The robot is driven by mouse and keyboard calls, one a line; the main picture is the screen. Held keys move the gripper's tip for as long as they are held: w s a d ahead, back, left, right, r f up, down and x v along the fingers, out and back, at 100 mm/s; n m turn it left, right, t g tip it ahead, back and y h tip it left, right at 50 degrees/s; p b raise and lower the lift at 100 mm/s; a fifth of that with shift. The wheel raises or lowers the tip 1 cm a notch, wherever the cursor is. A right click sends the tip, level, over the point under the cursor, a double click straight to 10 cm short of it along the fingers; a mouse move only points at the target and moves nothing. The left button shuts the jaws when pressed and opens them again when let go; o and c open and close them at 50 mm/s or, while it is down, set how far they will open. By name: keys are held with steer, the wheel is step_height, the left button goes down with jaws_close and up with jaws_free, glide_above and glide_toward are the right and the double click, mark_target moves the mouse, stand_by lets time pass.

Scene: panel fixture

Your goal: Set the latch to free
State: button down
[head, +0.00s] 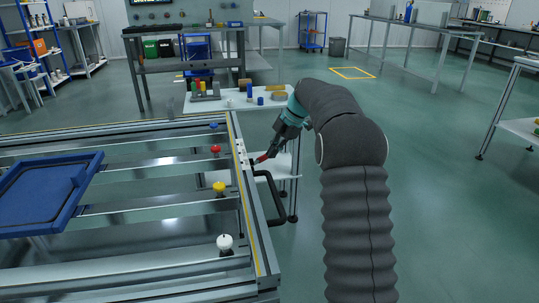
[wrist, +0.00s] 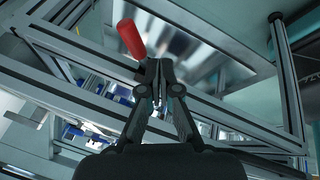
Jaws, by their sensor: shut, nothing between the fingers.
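The latch shows as a red handle (wrist: 131,38) in the wrist view, tilted up and left just beyond my fingertips. In the head view a small red part (head: 262,158) shows at the right rail of the panel fixture, beside my fingertips. My gripper (wrist: 155,68) is shut and empty, with its tips close to the lower end of the red handle; I cannot tell whether they touch. It also shows in the head view (head: 270,153), reaching down and left to the rail. The latch's base is mostly hidden behind my fingers.
The metal fixture frame (head: 233,140) fills the left, with red (head: 215,150), yellow (head: 219,187) and white (head: 224,242) knobs and a blue panel (head: 45,190). A black bar handle (head: 272,200) juts from its right side. A small table (head: 235,103) stands behind. Floor to the right is open.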

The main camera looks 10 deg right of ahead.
steer(key=d+r+m+p, duration=0.1)
steer(key=d+r+m, duration=0.35)
steer(key=r, duration=0.45)
steer(key=s+d+f+m+h, duration=0.1)
steer(key=s+f+m+h, duration=0.1)
steer(key=s+f+m, duration=0.8)
steer(key=s+a+r+m+t+h, duration=0.1)
steer(key=s+a+r+m, duration=0.1)
steer(key=s, duration=0.9)
steer(key=s+a+r+m+t+h, duration=0.1)
steer(key=s+a+r+m, duration=0.1)
steer(key=s, duration=1)
steer(key=s+a+r+m+t+h, duration=0.1)
steer(key=s+a+m, duration=0.3)
steer(key=s, duration=0.7)
steer(key=shift+s+r+m+t, duration=0.35)
steer(key=shift+s+r+t, duration=0.05)
steer(key=shift+t, duration=0.2)
steer(key=shift+s, duration=0.1)
